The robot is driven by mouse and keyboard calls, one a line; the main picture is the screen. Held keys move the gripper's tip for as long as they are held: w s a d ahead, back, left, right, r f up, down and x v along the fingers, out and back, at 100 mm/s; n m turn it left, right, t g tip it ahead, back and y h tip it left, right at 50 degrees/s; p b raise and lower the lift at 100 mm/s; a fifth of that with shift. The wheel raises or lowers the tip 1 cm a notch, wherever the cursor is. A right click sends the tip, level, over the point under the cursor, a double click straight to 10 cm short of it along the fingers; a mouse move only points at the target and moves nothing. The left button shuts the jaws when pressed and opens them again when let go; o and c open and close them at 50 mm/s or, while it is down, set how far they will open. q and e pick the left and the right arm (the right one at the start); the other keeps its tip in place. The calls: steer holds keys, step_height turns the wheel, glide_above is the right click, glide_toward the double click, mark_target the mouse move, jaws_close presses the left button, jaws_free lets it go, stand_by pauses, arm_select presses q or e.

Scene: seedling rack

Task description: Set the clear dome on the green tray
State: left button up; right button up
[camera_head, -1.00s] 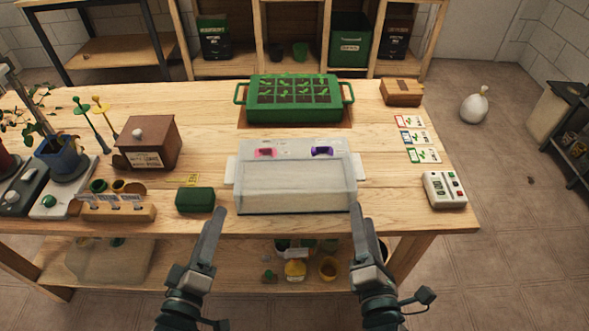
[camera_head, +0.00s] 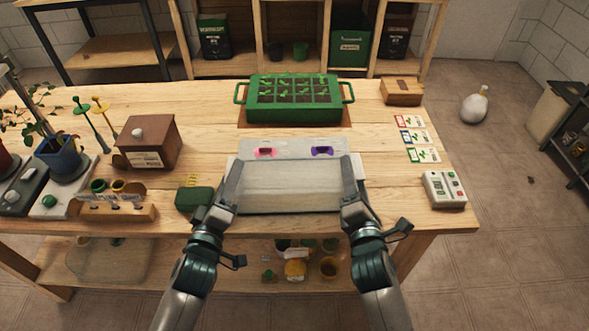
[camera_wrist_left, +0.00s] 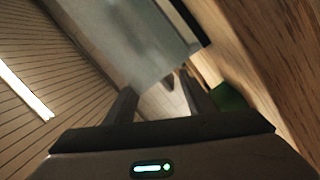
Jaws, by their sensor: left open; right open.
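The dome's side handles are mostly hidden behind the grippers. In the left wrist view the left gripper's open fingers (camera_wrist_left: 160,102) are close to the dome's pale wall (camera_wrist_left: 150,45); contact cannot be told.
A small green box (camera_head: 195,198) lies just left of the left gripper. A brown box (camera_head: 148,142), a wooden label holder (camera_head: 117,208) and potted plants fill the left. Seed cards (camera_head: 416,139), a white meter (camera_head: 444,189) and a cardboard box (camera_head: 402,92) are on the right.

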mark_target(348, 152)
arm_select(q)
steer(key=shift+w+d, duration=0.2)
steer(key=shift+w, duration=0.75)
steer(key=shift+w+d, duration=0.15)
steer(key=shift+w, duration=0.8)
arm_select(e)
steer(key=shift+w, duration=1.95)
arm_select(q)
steer(key=c, duration=1.2)
arm_select(e)
steer(key=c, duration=1.2)
arm_select(q)
steer(key=shift+c, duration=0.2)
arm_select(e)
steer(key=shift+a, duration=0.1)
steer(key=shift+c, duration=0.2)
arm_select(q)
steer(key=shift+d+r, duration=0.1)
arm_select(e)
steer(key=shift+r, duration=0.1)
